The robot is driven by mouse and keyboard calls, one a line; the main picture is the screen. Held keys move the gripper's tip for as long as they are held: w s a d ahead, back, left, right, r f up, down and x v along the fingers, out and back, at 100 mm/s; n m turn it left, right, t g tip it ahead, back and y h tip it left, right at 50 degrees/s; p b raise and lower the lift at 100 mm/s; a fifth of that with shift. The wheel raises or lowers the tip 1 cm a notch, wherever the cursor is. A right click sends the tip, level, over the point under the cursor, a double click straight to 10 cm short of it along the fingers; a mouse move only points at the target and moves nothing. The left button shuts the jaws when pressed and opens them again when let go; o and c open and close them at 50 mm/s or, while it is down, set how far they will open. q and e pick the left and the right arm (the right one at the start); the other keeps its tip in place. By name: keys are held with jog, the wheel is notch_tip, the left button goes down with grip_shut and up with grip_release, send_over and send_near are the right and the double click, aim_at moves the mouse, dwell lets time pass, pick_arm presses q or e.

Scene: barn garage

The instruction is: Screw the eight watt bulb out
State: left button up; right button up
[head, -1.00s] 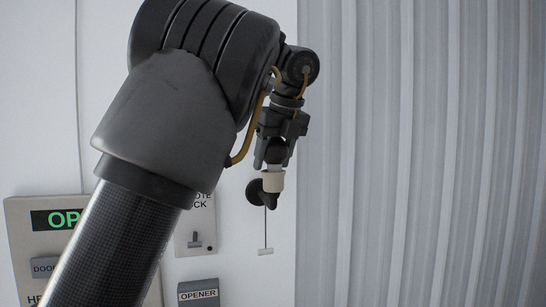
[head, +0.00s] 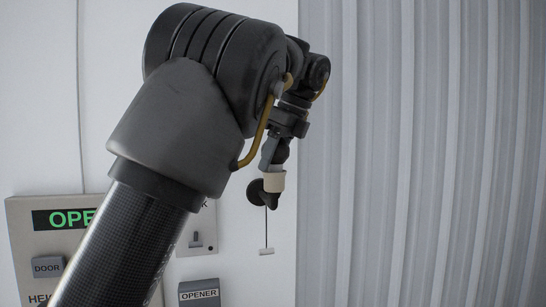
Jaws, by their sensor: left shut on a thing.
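My left gripper (head: 273,160) points down from my raised arm, in the middle of the head view. It is shut directly above a cream-coloured lamp socket (head: 275,182) on a black wall mount (head: 258,193). The bulb itself cannot be made out; the fingers cover the place just above the socket. The fingertips are at the socket's upper rim. I cannot tell whether they touch it. A pull cord with a small pale handle (head: 266,251) hangs below the mount. My right gripper is not in view.
A panel (head: 23,225) with a green lit display and a DOOR button is on the wall at lower left, partly behind my arm.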

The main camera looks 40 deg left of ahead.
pick_arm(q)
jog(key=n+g, duration=0.1)
jog(key=n, duration=0.1)
jog(key=n+h, duration=0.1)
jog(key=n, duration=0.2)
jog(key=shift+g, duration=0.4)
jog(key=o, duration=0.6)
jog(key=shift+o, duration=0.7)
jog(key=shift+w, duration=0.15)
jog(key=shift+f, duration=0.1)
